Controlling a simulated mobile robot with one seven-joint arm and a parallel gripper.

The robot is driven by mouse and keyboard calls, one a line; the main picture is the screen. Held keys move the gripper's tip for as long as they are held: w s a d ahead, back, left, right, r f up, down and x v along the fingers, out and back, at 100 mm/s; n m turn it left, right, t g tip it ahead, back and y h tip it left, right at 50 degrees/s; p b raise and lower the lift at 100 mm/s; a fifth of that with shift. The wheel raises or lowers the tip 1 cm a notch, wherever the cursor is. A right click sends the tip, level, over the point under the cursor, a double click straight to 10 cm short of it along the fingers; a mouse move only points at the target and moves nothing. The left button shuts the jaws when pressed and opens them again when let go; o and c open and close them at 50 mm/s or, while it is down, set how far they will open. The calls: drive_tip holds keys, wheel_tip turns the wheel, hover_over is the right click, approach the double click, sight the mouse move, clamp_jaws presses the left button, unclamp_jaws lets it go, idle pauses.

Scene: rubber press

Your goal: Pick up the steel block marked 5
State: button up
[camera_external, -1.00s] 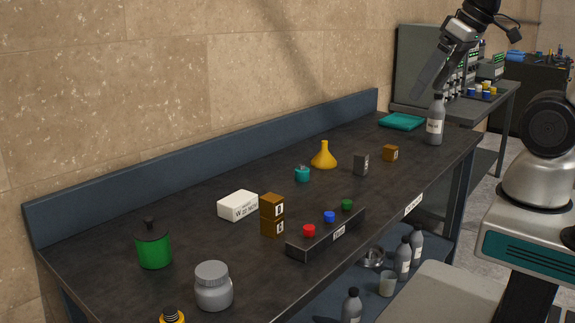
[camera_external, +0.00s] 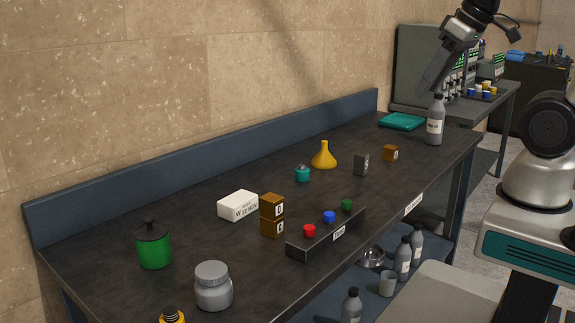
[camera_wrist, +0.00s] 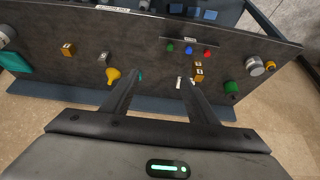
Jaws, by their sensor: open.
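The steel block (camera_external: 361,164) is a small dark grey upright block with a pale mark, standing on the dark bench between the yellow funnel and a brown block. In the wrist view the steel block (camera_wrist: 104,58) lies left of my fingers, above the funnel. My gripper (camera_external: 428,88) is high over the far right end of the bench in the external view, well apart from the block. In the wrist view my gripper (camera_wrist: 157,78) has its two fingers spread with nothing between them.
A yellow funnel (camera_external: 323,157) and a brown block (camera_external: 390,153) flank the steel block. A grey bottle (camera_external: 435,122) stands below my gripper. Two stacked brown blocks (camera_external: 272,214), a white box (camera_external: 238,205) and a button panel (camera_external: 328,234) are nearer. A raised back edge (camera_external: 215,161) borders the bench.

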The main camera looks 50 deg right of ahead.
drive_tip(key=w+f+g+b, duration=0.2)
drive_tip(key=w+f+b, duration=0.4)
drive_tip(key=w+f, duration=0.2)
drive_tip(key=n+b, duration=0.1)
drive_tip(key=b, duration=0.3)
approach(364, 154)
drive_tip(key=shift+t+y, duration=0.3)
drive_tip(key=shift+t, duration=0.1)
drive_tip(key=f, duration=0.6)
drive_tip(key=shift+w+f, duration=0.2)
drive_tip(key=shift+w, duration=0.05)
drive_tip(key=shift+w+r+x, duration=0.1)
drive_tip(key=shift+w+x, duration=0.05)
drive_tip(key=shift+x, duration=0.8)
drive_tip(key=shift+w+r+x, duration=0.1)
drive_tip(key=shift+w+x, duration=0.1)
drive_tip(key=shift+x, duration=0.75)
drive_tip(key=shift+w+x, duration=0.15)
drive_tip(key=shift+x, duration=0.85)
drive_tip(key=shift+c, duration=0.4)
